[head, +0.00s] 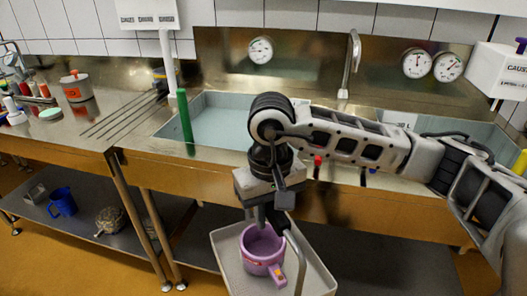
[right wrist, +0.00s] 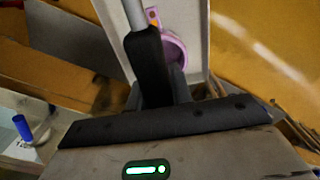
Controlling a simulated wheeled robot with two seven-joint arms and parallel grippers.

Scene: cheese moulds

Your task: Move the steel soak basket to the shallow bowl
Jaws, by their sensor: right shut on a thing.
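My right gripper (head: 262,217) is shut at the far rim of a pink pot (head: 262,262), over a pale tray. The pot has a short handle with an orange spot, and it also shows in the right wrist view (right wrist: 175,47), partly behind the dark finger. The contact at the rim is mostly hidden. I cannot make out a steel soak basket for certain. A roundish brown-grey thing with a handle (head: 110,221) lies on the lower shelf. A pale green shallow dish (head: 50,114) sits on the left counter; I cannot tell if it is the bowl. My left gripper is out of view.
A blue jug (head: 62,202) is on the lower shelf. A tap (head: 351,62) rises behind.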

